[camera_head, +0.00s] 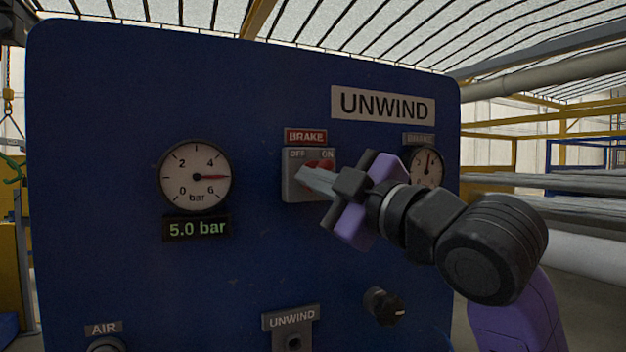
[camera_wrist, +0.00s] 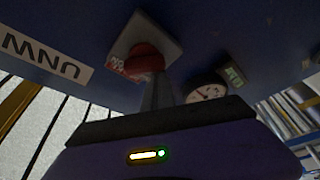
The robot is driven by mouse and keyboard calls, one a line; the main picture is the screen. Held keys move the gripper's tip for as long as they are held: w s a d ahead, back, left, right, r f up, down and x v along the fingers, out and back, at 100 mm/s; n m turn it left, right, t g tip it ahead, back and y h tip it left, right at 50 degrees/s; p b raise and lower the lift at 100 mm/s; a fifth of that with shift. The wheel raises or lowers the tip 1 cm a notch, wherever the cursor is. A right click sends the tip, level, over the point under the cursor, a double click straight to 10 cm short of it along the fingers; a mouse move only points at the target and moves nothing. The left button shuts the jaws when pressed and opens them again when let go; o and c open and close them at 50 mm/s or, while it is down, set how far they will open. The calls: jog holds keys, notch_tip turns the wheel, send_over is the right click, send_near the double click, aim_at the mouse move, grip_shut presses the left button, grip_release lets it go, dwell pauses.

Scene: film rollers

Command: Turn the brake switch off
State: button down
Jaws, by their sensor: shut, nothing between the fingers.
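The brake switch is a grey box (camera_head: 290,188) marked OFF on the left and ON on the right, under a red BRAKE label (camera_head: 306,136). Its red knob (camera_head: 319,164) shows above my fingers, towards the ON side; its exact angle is partly hidden. In the wrist view the red knob (camera_wrist: 146,60) stands out from the grey plate (camera_wrist: 165,42). My gripper (camera_head: 303,176) is shut and empty. Its fingertips are at the front of the switch, just below the knob; in the wrist view the fingers (camera_wrist: 157,88) reach up to the knob. I cannot tell whether they touch it.
The blue panel (camera_head: 100,130) carries a large gauge (camera_head: 195,176) over a 5.0 bar display (camera_head: 197,228). A smaller gauge (camera_head: 427,166) is partly behind my gripper. A black knob (camera_head: 383,306) and the lower UNWIND control (camera_head: 292,341) sit below. Free space lies left of the switch.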

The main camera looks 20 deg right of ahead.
jog(key=n, duration=0.2)
jog(key=n+g, duration=0.1)
jog(key=n, duration=0.1)
jog(key=shift+d+f+b, duration=0.25)
jog(key=shift+f+b, duration=0.15)
jog(key=n+g, duration=0.1)
jog(key=n, duration=0.2)
jog(key=d+n+g+h, duration=0.1)
jog(key=n, duration=0.3)
jog(key=f+n+g, duration=0.1)
jog(key=n, duration=0.2)
jog(key=shift+d+n+h, duration=0.3)
jog(key=shift+d, duration=0.1)
jog(key=shift+d, duration=0.1)
jog(key=shift+f, duration=0.1)
